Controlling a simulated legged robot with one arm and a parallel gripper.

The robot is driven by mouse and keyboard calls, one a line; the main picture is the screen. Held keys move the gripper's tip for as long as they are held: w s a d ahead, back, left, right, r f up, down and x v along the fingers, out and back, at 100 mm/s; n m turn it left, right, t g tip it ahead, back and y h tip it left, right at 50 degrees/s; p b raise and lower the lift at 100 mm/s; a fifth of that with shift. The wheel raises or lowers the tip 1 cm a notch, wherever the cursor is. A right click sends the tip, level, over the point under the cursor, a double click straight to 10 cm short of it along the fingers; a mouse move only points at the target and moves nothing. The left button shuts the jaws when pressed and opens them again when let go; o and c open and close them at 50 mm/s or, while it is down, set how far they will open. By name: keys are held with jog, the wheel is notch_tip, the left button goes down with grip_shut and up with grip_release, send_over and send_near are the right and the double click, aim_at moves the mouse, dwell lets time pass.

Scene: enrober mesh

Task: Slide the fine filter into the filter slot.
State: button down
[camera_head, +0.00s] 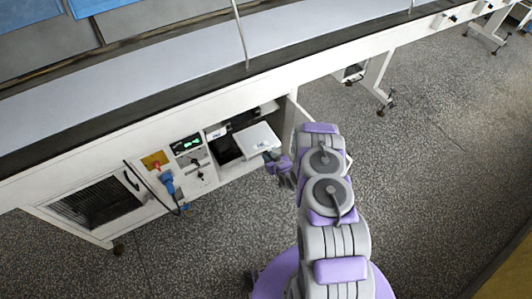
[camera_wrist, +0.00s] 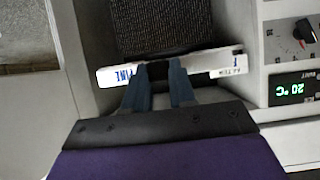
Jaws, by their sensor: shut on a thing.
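My gripper (camera_wrist: 165,72) is shut on the white front bar of the fine filter (camera_wrist: 120,76), whose printed label reads "FINE". The bar lies slightly tilted across the wrist view. Dark mesh (camera_wrist: 150,25) shows behind it, between pale side walls. In the head view my gripper (camera_head: 270,158) is at the front of an open compartment (camera_head: 226,148) under the machine, beside a white flat piece (camera_head: 257,140) that sticks out of it. The slot's inside is mostly hidden, and I cannot tell how far the filter is in.
A temperature display (camera_wrist: 293,89) reading 20 °C and a knob (camera_wrist: 304,31) sit on the panel beside the opening. An open white door (camera_head: 292,113) stands near my arm. A blue-handled tool (camera_head: 168,182) and a vent grille (camera_head: 95,203) are at left.

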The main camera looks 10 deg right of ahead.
aim_at(263, 148)
jog(key=shift+s+d, duration=0.1)
jog(key=shift+d, duration=0.25)
jog(key=shift+s, duration=0.1)
jog(key=shift+w+a, duration=0.3)
jog(key=shift+w, duration=0.15)
jog(key=shift+w+a+b, duration=0.3)
jog(key=shift+w+b, duration=0.05)
jog(key=shift+w, duration=0.65)
jog(key=shift+w+a+b, duration=0.3)
jog(key=shift+w, duration=0.9)
jog(key=shift+a+r+p, duration=0.1)
jog(key=shift+r+p, duration=0.05)
jog(key=shift+p, duration=0.2)
